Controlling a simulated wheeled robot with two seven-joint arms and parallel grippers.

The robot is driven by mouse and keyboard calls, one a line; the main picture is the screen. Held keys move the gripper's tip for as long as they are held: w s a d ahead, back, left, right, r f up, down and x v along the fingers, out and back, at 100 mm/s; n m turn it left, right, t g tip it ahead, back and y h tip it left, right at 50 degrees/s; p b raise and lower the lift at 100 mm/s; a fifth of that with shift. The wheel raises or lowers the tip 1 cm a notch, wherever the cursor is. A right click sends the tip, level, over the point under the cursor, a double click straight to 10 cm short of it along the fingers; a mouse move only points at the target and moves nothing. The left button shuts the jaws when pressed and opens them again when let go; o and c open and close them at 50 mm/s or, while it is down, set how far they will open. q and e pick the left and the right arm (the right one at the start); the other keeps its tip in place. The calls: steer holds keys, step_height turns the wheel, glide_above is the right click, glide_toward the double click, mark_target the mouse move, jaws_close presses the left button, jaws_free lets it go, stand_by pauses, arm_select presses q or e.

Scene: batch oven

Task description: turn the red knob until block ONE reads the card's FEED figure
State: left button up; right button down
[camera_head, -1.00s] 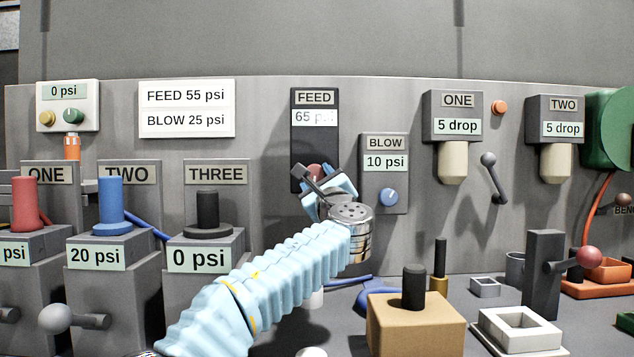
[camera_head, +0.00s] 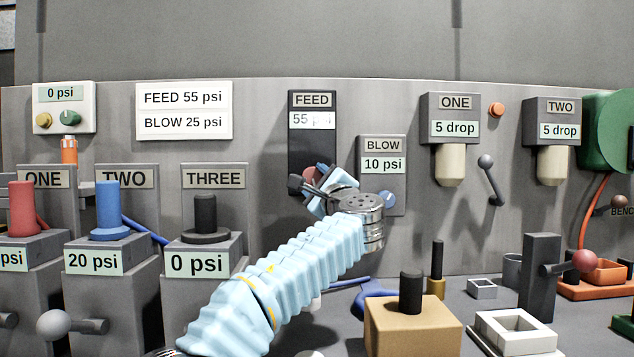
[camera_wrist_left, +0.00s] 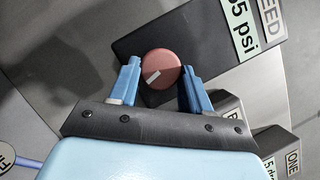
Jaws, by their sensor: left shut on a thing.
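The red knob (camera_head: 310,173) is on the dark FEED panel (camera_head: 312,137), whose display reads 55 psi. My left gripper (camera_head: 314,184) is shut on it. In the left wrist view my blue fingers (camera_wrist_left: 161,78) stand on either side of the red knob (camera_wrist_left: 159,68), and its white mark shows. The card (camera_head: 184,110) reads FEED 55 psi and BLOW 25 psi. Block ONE (camera_head: 30,262) with a red post (camera_head: 22,208) is at the left edge. Its display is cut off there: only "psi" shows. My right gripper is out of view.
The BLOW panel (camera_head: 382,147), reading 10 psi, is close right of my gripper, its blue knob partly hidden. Blocks TWO (camera_head: 100,290), at 20 psi, and THREE (camera_head: 205,285), at 0 psi, stand left. A tan box (camera_head: 415,325) stands in front, right of my forearm.

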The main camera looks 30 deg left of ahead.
arm_select(q)
steer(key=o, duration=1.1)
steer(key=shift+c, duration=0.2)
steer(key=shift+s+d+f, duration=0.15)
steer(key=shift+s+d, duration=0.1)
steer(key=b+v, duration=0.4)
steer(key=v, duration=0.9)
